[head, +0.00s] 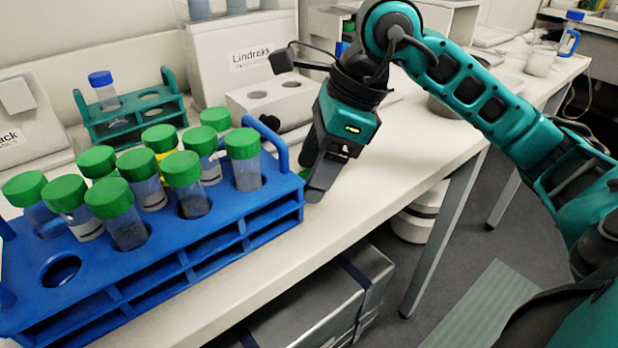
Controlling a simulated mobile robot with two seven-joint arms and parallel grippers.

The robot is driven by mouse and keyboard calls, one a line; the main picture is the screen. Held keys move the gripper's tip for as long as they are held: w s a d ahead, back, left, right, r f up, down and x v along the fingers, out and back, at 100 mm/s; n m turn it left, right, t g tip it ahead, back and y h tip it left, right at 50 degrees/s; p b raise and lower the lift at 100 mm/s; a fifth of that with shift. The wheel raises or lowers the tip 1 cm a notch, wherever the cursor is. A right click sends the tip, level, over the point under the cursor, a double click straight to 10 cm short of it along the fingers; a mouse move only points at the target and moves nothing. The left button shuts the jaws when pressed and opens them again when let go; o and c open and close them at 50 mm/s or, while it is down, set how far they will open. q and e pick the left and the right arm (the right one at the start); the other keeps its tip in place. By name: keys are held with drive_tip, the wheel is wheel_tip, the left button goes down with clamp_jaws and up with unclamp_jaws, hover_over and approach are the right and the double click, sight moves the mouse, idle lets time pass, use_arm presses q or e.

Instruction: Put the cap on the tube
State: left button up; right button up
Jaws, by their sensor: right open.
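My right gripper (313,180) is open and points down over the bench, just right of the blue rack. A small green piece, seemingly a cap (304,174), shows low beside its fingers and is mostly hidden by them. I cannot tell whether they touch it. The blue rack (205,268) holds several upright tubes with green caps, such as the front tube (129,232). One front-left hole of the rack (61,271) looks empty. I see no clearly uncapped tube. My left gripper is out of view.
A teal rack (124,131) with one blue-capped tube (105,95) stands behind the blue rack. A white labelled box (238,50) and a white block with holes (282,97) stand at the back. The bench front (400,150) is clear right of my gripper.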

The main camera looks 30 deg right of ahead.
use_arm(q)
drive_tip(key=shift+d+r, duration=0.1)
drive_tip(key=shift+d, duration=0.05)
use_arm(e)
drive_tip(key=c, duration=1.1)
use_arm(q)
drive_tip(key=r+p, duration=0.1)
drive_tip(key=p, duration=0.1)
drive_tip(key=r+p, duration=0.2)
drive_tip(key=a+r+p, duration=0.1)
drive_tip(key=p, duration=0.1)
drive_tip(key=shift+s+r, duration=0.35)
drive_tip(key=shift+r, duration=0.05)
use_arm(e)
wheel_tip(320, 180, up, 20)
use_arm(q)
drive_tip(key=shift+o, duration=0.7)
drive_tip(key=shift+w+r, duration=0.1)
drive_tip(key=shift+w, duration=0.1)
